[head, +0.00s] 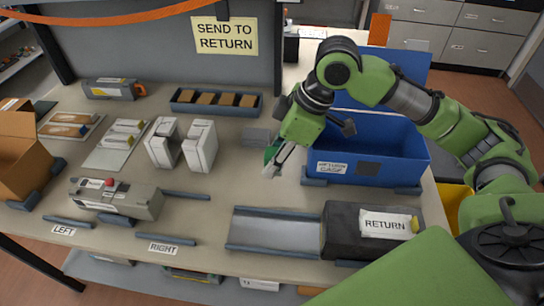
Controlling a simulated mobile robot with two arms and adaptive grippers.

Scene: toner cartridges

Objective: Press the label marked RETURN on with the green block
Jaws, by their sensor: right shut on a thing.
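A white label marked RETURN (384,224) lies on top of a dark box-shaped cartridge (342,232) at the front right of the table. A yellow tab shows at the label's right end. I cannot tell how firmly the label sticks. My right gripper (273,164) is shut on a small green block (270,154), mostly hidden by the fingers. It is over the middle of the table, behind and to the left of the cartridge, apart from the label. My left gripper is not in view.
A grey channel (273,231) runs left of the cartridge. A blue bin (400,143) stands behind it. White boxes (199,147), a grey machine with a red button (122,198) and a tray of brown blocks (215,102) stand further left. Bare table lies left of the channel.

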